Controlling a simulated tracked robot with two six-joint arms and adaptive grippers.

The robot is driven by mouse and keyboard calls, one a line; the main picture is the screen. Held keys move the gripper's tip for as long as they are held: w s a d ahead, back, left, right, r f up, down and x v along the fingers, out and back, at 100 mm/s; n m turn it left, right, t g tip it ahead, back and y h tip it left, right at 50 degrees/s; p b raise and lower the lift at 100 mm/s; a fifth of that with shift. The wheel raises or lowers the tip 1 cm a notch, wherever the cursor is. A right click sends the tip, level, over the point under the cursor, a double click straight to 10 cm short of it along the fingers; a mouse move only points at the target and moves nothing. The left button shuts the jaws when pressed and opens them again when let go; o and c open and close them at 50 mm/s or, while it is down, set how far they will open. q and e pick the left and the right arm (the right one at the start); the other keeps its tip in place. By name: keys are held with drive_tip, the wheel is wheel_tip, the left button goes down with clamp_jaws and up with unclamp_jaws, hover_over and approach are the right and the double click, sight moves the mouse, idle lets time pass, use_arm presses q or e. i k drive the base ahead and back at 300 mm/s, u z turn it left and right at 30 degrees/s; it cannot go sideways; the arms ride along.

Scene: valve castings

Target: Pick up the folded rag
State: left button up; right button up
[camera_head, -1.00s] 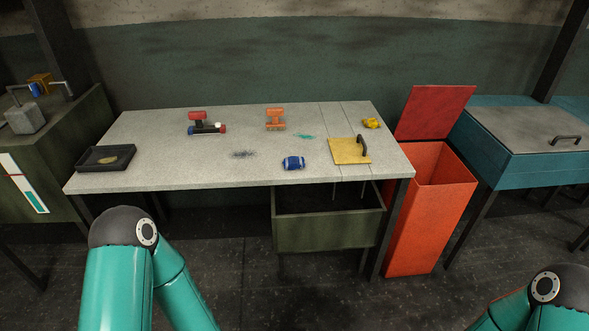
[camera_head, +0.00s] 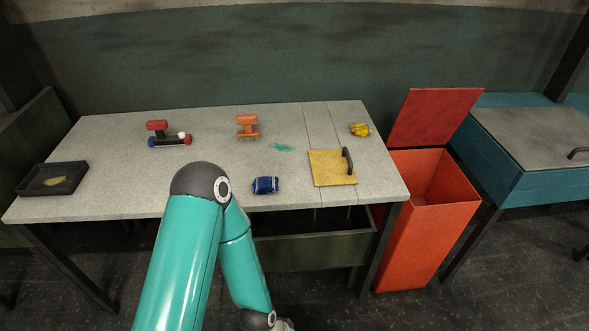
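A small blue bundle with white stripes (camera_head: 265,185) lies near the front edge of the grey table, right of my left arm's elbow. It looks like the folded rag, though at this size I cannot be sure. Nothing touches it. My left arm comes up from the bottom, bends at the elbow and runs back down. My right arm and gripper are not in view.
The table (camera_head: 110,150) holds a black tray (camera_head: 77,186), a red-and-blue valve (camera_head: 158,131), an orange casting (camera_head: 247,127), a teal spill (camera_head: 281,147), a yellow handled plate (camera_head: 328,168) and a yellow lump (camera_head: 360,130). An open red bin (camera_head: 420,240) stands right. A green drawer (camera_head: 310,252) hangs below.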

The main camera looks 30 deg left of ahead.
sight(263, 185)
drive_tip(key=u, duration=0.1)
drive_tip(key=i, duration=0.85)
drive_tip(key=u, duration=0.55)
